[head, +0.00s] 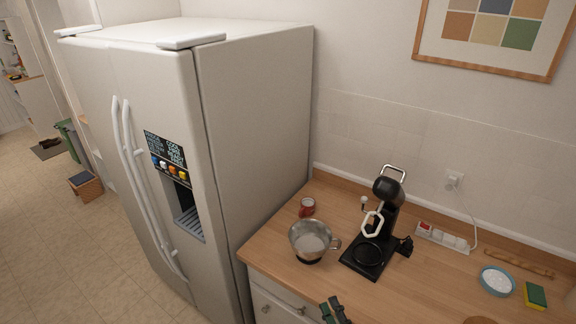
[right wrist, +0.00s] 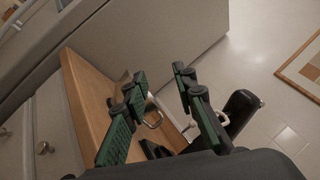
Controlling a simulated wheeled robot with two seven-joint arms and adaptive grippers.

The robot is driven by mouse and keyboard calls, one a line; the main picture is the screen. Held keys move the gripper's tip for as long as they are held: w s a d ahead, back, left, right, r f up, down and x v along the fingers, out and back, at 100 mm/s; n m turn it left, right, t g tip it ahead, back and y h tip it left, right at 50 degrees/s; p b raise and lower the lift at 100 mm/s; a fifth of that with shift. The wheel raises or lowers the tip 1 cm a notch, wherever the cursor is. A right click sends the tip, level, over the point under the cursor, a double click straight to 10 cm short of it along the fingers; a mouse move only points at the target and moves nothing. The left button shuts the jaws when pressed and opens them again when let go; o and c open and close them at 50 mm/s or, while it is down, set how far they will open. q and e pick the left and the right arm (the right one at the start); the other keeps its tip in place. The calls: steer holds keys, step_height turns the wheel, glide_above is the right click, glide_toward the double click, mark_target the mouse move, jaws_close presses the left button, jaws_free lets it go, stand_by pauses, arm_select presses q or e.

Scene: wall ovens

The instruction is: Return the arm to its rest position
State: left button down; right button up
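My right gripper (head: 336,311) shows at the bottom edge of the head view, in front of the counter's front edge. In the right wrist view its two dark fingers with green pads (right wrist: 160,78) stand apart with nothing between them. The gripper is open and empty. The rest of the right arm is out of the head view. My left gripper does not show in either view.
A wooden counter (head: 270,247) holds a metal bowl (head: 311,241), a red mug (head: 307,207), a black stand mixer (head: 387,194), a power strip (head: 442,238), a blue bowl (head: 497,281) and a sponge (head: 535,296). A large fridge (head: 255,130) stands left.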

steer(key=s+d+f+n+g, duration=0.2)
steer(key=s+f+n+g, duration=0.25)
steer(key=f+n, duration=0.3)
steer(key=s+d+f+n+g, duration=0.25)
steer(key=f+n+g, duration=0.25)
steer(key=f+n, duration=0.25)
steer(key=s+d+f+n+g+h, duration=0.1)
steer(key=s+d+f+g+h, duration=0.3)
steer(key=s+d, duration=0.45)
steer(key=s+d+f+n+g+h, duration=0.2)
steer(key=s+d+f+h, duration=0.4)
steer(key=d, duration=0.4)
steer(key=s+a+f+g+y, duration=0.1)
steer(key=s+f+g, duration=0.15)
steer(key=f, duration=2.55)
steer(key=s+f+n, duration=0.1)
steer(key=s+f, duration=1.6)
steer(key=s, duration=0.1)
steer(key=shift+s+a+f+g, duration=0.15)
steer(key=shift+s+f+g, duration=0.1)
steer(key=shift+s+g, duration=0.1)
